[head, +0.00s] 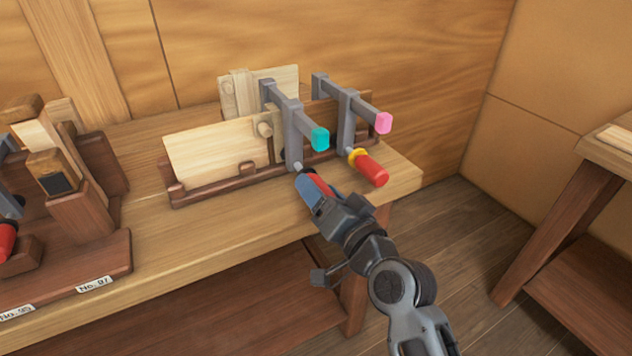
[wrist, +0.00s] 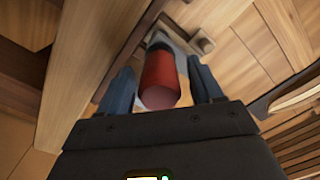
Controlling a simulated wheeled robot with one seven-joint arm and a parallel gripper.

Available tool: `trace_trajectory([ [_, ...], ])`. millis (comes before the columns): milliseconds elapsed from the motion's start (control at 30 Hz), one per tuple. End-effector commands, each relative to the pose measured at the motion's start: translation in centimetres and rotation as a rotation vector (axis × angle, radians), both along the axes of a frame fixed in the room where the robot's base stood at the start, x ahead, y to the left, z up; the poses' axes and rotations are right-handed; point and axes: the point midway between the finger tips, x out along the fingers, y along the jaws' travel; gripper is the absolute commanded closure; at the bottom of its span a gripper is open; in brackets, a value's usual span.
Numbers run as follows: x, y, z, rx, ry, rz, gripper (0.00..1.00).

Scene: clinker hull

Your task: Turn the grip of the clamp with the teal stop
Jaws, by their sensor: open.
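The clamp with the teal stop (head: 320,139) stands on the bench, its grey bar (head: 291,112) reaching out from a wooden rack. Its red grip (head: 318,186) points toward me and is partly hidden by my gripper (head: 313,194) in the head view. In the wrist view the red grip (wrist: 159,80) lies between the two blue fingers of my open gripper (wrist: 162,88). A gap shows on the right of the grip; on the left the finger is close, and I cannot tell if it touches.
A pale board (head: 212,154) rests in the rack on the left. The bench front (head: 240,246) is clear.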

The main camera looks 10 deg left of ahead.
Motion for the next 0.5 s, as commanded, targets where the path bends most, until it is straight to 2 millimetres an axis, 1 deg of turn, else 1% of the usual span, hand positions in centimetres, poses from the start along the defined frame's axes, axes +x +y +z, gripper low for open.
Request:
trace_trajectory([
  [100, 1.1, 0.7, 0.0, 0.000, 0.001, 0.001, 0.35],
  [200, 1.5, 1.0, 0.0, 0.000, 0.000, 0.000, 0.35],
  [500, 1.6, 1.1, 0.0, 0.000, 0.001, -0.001, 0.36],
])
